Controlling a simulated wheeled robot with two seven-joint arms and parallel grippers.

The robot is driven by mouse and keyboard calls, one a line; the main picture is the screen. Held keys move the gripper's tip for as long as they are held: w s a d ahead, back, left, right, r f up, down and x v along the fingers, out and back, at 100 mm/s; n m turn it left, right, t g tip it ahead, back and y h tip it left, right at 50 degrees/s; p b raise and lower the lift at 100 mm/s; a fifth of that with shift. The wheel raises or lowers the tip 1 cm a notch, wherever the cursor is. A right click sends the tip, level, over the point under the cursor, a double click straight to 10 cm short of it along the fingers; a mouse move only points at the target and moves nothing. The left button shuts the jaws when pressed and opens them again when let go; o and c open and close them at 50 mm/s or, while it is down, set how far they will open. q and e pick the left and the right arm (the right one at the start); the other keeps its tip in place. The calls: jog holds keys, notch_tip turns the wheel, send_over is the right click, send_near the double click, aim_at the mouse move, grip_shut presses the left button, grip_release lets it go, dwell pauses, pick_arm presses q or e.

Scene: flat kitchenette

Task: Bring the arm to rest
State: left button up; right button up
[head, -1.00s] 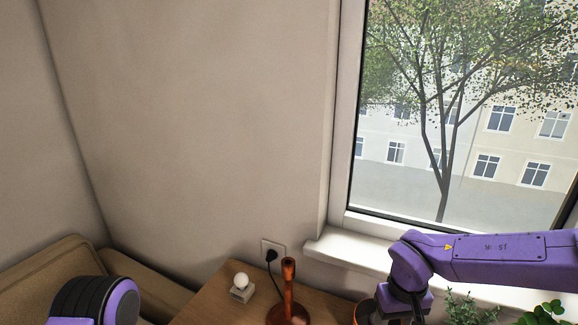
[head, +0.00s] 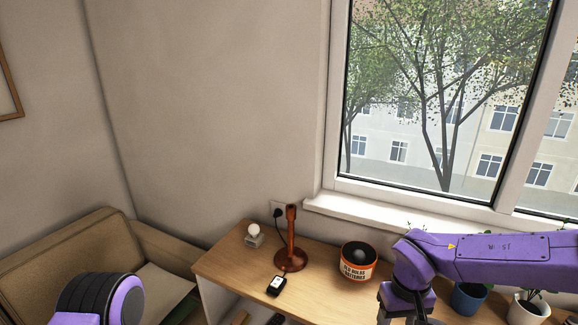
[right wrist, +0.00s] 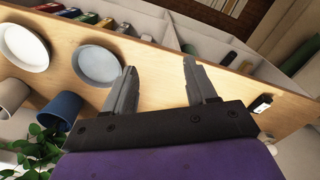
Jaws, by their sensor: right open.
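My right arm (head: 500,256) comes in from the right in the head view, raised over the wooden shelf top in front of the window. Its fingertips are below the picture edge there. In the right wrist view my right gripper (right wrist: 158,78) is open and empty, with both grey fingers apart above the wooden top. A purple and black part of my left arm (head: 100,300) shows at the bottom left of the head view. The left gripper itself is not in view.
A sofa (head: 70,255) stands left. Plates (right wrist: 98,66) show in the wrist view.

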jog(key=s+d+f+m+t+h+b, duration=0.15)
jog(key=s+d+f+h, duration=0.35)
jog(key=f, duration=0.7)
jog(key=s+d+f+m+t+h+b, duration=0.1)
jog(key=s+d+f+m+h+b, duration=0.2)
jog(key=s+f, duration=0.65)
pick_arm(q)
notch_tip(320, 180, down, 7)
jog(key=b, duration=0.2)
jog(key=shift+s+b, duration=0.3)
jog(key=shift+b, duration=0.05)
pick_arm(e)
jog(key=s+f+m+y, duration=0.3)
jog(key=s+f+y, duration=0.1)
jog(key=s+f, duration=0.7)
jog(key=shift+a+f+t+y, duration=0.15)
jog(key=shift+a+t+y, duration=0.05)
jog(key=shift+t+y, duration=0.15)
